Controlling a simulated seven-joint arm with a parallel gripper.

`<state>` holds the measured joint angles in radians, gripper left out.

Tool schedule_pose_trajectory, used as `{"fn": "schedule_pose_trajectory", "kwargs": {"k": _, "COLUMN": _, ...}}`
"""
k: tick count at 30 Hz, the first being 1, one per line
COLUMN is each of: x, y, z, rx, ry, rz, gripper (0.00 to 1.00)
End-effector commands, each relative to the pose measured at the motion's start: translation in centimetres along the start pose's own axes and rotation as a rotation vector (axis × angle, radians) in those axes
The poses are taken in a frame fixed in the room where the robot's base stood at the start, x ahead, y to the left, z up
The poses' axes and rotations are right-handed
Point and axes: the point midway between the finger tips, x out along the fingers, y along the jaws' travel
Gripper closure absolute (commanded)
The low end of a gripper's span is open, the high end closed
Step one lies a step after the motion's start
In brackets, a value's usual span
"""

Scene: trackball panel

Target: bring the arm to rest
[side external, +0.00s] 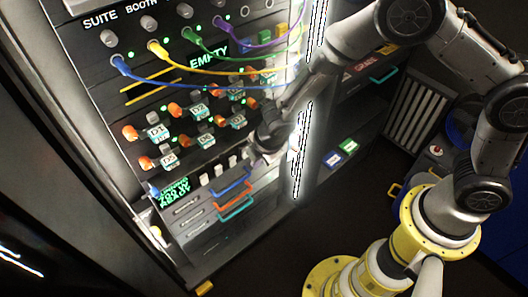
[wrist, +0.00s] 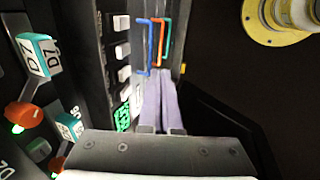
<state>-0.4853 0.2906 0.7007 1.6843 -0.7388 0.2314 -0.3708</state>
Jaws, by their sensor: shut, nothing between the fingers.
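My gripper (side external: 257,157) is in front of the lower right part of the black panel (side external: 140,95) in the side external view. It points toward the row of white switches and the coloured handles. In the wrist view my gripper (wrist: 158,76) shows two pale fingers side by side, shut, with nothing between them. The fingertips lie close to the blue handle (wrist: 149,45) and the orange handle (wrist: 161,40); I cannot tell whether they touch anything. My arm reaches in from the right in the side external view.
White switches (side external: 205,180) stand left of the gripper, below orange-lever blocks labelled D1 and D5 (side external: 168,156). Blue, yellow, green and purple cables (side external: 205,68) cross the panel above. A bright vertical strip (side external: 302,150) edges the panel. Dark floor (side external: 290,240) is open below.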

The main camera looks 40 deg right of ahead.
Motion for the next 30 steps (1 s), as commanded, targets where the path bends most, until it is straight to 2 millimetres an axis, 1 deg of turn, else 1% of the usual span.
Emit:
{"fn": "schedule_pose_trajectory", "kwargs": {"k": 2, "x": -1.4, "y": 2.0, "z": 0.6, "rx": 0.031, "ry": 0.012, "rz": 0.041, "gripper": 1.0}}
{"fn": "schedule_pose_trajectory", "kwargs": {"k": 5, "x": -5.1, "y": 5.5, "z": 1.9, "rx": 0.092, "ry": 0.036, "rz": 0.123, "gripper": 1.0}}
{"fn": "schedule_pose_trajectory", "kwargs": {"k": 6, "x": -7.1, "y": 6.8, "z": 2.8, "rx": 0.13, "ry": 0.045, "rz": 0.161, "gripper": 1.0}}
{"fn": "schedule_pose_trajectory", "kwargs": {"k": 8, "x": -10.6, "y": 8.6, "z": 4.5, "rx": 0.2, "ry": 0.054, "rz": 0.216, "gripper": 1.0}}
{"fn": "schedule_pose_trajectory", "kwargs": {"k": 9, "x": -13.0, "y": 9.3, "z": 5.9, "rx": 0.254, "ry": 0.056, "rz": 0.249, "gripper": 1.0}}
{"fn": "schedule_pose_trajectory", "kwargs": {"k": 11, "x": -16.5, "y": 10.0, "z": 8.1, "rx": 0.345, "ry": 0.058, "rz": 0.294, "gripper": 1.0}}
{"fn": "schedule_pose_trajectory", "kwargs": {"k": 12, "x": -18.9, "y": 10.1, "z": 9.6, "rx": 0.41, "ry": 0.058, "rz": 0.32, "gripper": 1.0}}
{"fn": "schedule_pose_trajectory", "kwargs": {"k": 14, "x": -22.3, "y": 9.6, "z": 11.8, "rx": 0.516, "ry": 0.06, "rz": 0.355, "gripper": 1.0}}
{"fn": "schedule_pose_trajectory", "kwargs": {"k": 15, "x": -24.4, "y": 8.9, "z": 13.2, "rx": 0.587, "ry": 0.063, "rz": 0.375, "gripper": 1.0}}
{"fn": "schedule_pose_trajectory", "kwargs": {"k": 17, "x": -27.3, "y": 7.5, "z": 15.2, "rx": 0.696, "ry": 0.068, "rz": 0.399, "gripper": 1.0}}
{"fn": "schedule_pose_trajectory", "kwargs": {"k": 18, "x": -29.1, "y": 6.3, "z": 16.4, "rx": 0.772, "ry": 0.075, "rz": 0.412, "gripper": 1.0}}
{"fn": "schedule_pose_trajectory", "kwargs": {"k": 20, "x": -31.5, "y": 4.0, "z": 17.9, "rx": 0.885, "ry": 0.085, "rz": 0.423, "gripper": 1.0}}
{"fn": "schedule_pose_trajectory", "kwargs": {"k": 21, "x": -32.8, "y": 2.3, "z": 18.7, "rx": 0.962, "ry": 0.096, "rz": 0.426, "gripper": 1.0}}
{"fn": "schedule_pose_trajectory", "kwargs": {"k": 22, "x": -33.6, "y": 1.0, "z": 19.2, "rx": 1.019, "ry": 0.104, "rz": 0.425, "gripper": 1.0}}
{"fn": "schedule_pose_trajectory", "kwargs": {"k": 23, "x": -34.3, "y": -0.4, "z": 19.5, "rx": 1.075, "ry": 0.114, "rz": 0.422, "gripper": 1.0}}
{"fn": "schedule_pose_trajectory", "kwargs": {"k": 24, "x": -35.0, "y": -2.3, "z": 19.9, "rx": 1.148, "ry": 0.127, "rz": 0.412, "gripper": 1.0}}
{"fn": "schedule_pose_trajectory", "kwargs": {"k": 26, "x": -35.7, "y": -5.1, "z": 20.0, "rx": 1.249, "ry": 0.147, "rz": 0.388, "gripper": 1.0}}
{"fn": "schedule_pose_trajectory", "kwargs": {"k": 27, "x": -35.8, "y": -7.0, "z": 19.9, "rx": 1.312, "ry": 0.159, "rz": 0.362, "gripper": 1.0}}
{"fn": "schedule_pose_trajectory", "kwargs": {"k": 30, "x": -35.1, "y": -10.7, "z": 19.0, "rx": 1.435, "ry": 0.171, "rz": 0.27, "gripper": 1.0}}
